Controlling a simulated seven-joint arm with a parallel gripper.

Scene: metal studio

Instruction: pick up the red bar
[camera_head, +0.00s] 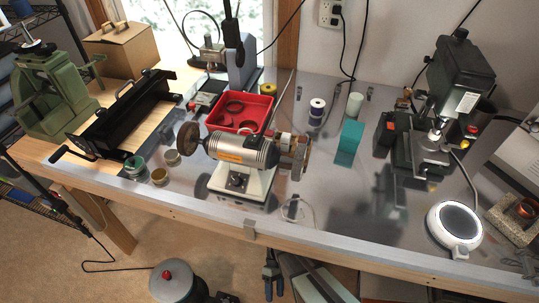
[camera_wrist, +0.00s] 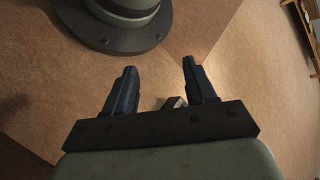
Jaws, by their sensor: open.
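I cannot make out a red bar in either view. The red things I see are a square red bin (camera_head: 240,109) holding dark rings, on the metal bench behind the grinder, and small red parts on other items. My gripper (camera_head: 272,271) shows at the bottom of the head view, low in front of the bench and below its front edge. In the wrist view my gripper (camera_wrist: 158,72) has its two dark blue fingers spread apart, with nothing between their tips and brown floor beyond.
A bench grinder (camera_head: 240,150) stands mid-bench. A black bending tool (camera_head: 125,115) and green press (camera_head: 50,95) stand left. The front bench top is partly clear.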

